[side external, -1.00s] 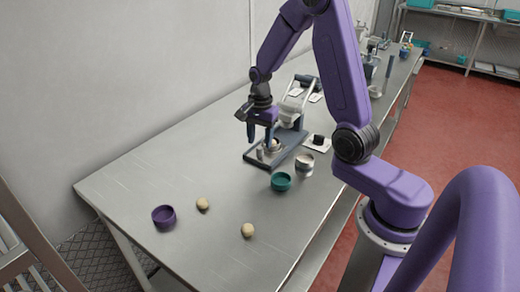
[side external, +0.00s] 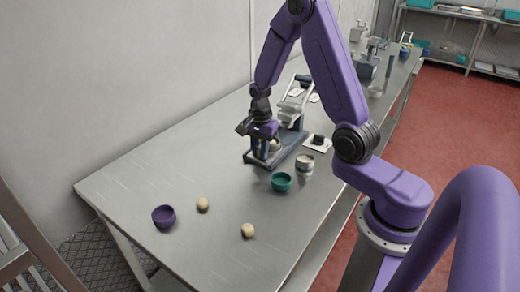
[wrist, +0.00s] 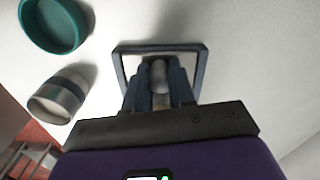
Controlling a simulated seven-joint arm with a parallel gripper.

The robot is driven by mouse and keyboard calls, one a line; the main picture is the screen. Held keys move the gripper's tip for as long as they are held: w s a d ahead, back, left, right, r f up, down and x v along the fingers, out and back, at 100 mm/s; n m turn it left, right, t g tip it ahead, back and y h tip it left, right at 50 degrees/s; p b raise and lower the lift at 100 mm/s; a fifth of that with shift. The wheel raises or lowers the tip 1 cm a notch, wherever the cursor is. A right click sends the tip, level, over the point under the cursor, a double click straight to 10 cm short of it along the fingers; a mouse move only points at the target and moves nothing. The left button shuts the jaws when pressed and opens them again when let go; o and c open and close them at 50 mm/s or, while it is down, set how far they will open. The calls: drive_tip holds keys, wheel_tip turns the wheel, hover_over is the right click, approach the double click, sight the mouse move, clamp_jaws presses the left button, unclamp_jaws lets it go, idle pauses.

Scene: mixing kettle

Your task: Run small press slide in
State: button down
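The small press (side external: 283,148) stands on the steel table, with a dark blue base frame and a pale upright with a handle. Its base frame (wrist: 122,62) also shows in the wrist view. My gripper (side external: 262,155) is down over the near end of the press base. In the wrist view, the two blue-grey fingers of my gripper (wrist: 159,82) stand on either side of a grey rounded metal post (wrist: 158,76) on the press. I cannot tell whether the fingers touch the post. My gripper hides part of the press in the side view.
A teal bowl (side external: 281,181) and a metal cup (side external: 305,163) stand just beside the press. A purple bowl (side external: 163,216) and two dough balls (side external: 203,204) (side external: 248,230) lie toward the near end. A black-knobbed plate (side external: 318,143) is to the right.

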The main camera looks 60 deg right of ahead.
sight(272, 145)
drive_tip(key=d, duration=0.7)
drive_tip(key=c, duration=0.9)
unclamp_jaws()
drive_tip(key=shift+c, duration=0.2)
wheel_tip(272, 145, up, 18)
drive_tip(key=shift+f, duration=0.25)
